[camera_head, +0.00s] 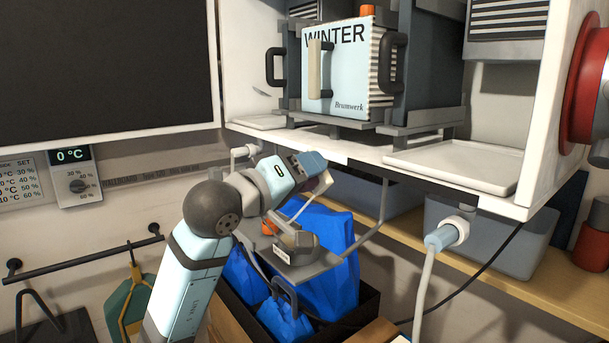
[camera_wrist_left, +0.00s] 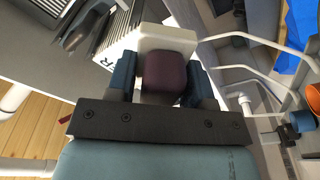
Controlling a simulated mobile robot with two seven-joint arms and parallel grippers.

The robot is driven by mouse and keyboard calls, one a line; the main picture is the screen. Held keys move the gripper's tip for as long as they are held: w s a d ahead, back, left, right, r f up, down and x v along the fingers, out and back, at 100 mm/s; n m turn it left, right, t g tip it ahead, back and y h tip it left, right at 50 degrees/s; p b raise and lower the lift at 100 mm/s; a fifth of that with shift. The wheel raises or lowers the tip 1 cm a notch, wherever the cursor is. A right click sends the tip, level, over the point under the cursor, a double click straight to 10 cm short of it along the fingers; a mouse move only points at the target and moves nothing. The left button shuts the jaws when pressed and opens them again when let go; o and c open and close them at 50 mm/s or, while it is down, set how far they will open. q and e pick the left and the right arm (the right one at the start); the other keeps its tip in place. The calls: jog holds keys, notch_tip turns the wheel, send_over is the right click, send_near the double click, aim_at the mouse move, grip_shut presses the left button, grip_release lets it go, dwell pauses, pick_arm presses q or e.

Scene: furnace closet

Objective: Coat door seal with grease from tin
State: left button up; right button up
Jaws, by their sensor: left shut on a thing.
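My left gripper (camera_head: 316,170) is raised just under the front edge of the white cabinet. In the left wrist view its blue fingers (camera_wrist_left: 165,84) are shut on a dark maroon block (camera_wrist_left: 164,76) with a pale, wide end beyond it, perhaps an applicator. A dark grey container with a white label (camera_head: 296,242), perhaps the grease tin, sits on a grey hanging tray below the gripper, apart from it. The light-blue WINTER unit (camera_head: 345,75) stands in the cabinet opening above. I cannot make out the door seal. My right gripper is not in view.
Blue bags (camera_head: 330,235) fill a dark box under the tray. A white shelf tray (camera_head: 455,168) and a hose connector (camera_head: 446,236) are to the right. A red round flange (camera_head: 588,80) juts from the cabinet's side. A rail (camera_head: 85,260) crosses the left wall.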

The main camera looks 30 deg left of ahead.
aim_at(351, 160)
pick_arm(q)
jog(key=x, duration=0.2)
jog(key=p+x, duration=0.1)
jog(key=x, duration=0.2)
jog(key=shift+w+d+f, duration=0.2)
jog(key=shift+w+d, duration=0.1)
jog(key=shift+d, duration=0.15)
jog(key=shift+x, duration=1.05)
dwell(0.3)
jog(key=shift+s+d+f, duration=0.1)
